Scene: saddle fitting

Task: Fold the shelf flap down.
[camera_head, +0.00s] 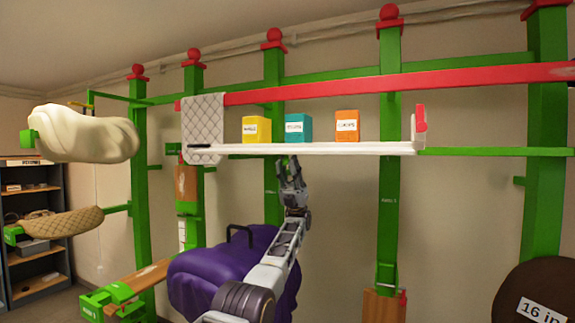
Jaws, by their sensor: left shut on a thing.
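The shelf flap (350,148) is a long white board, seen nearly edge-on and level, across the green posts in the middle of the head view. A yellow box (257,129), a teal box (298,128) and an orange box (347,125) stand on it. My left gripper (290,165) reaches up from below to the flap's front edge, left of its middle. Its fingers are shut on the flap at that edge; the exact contact is small and hard to see. My right gripper is not in view.
A grey quilted pad (205,120) hangs over the shelf's left end. A red rail (450,80) runs above the boxes. A purple covered saddle (215,262) sits below, close to my left arm. Cream (85,135) and tan (60,222) pads are at left.

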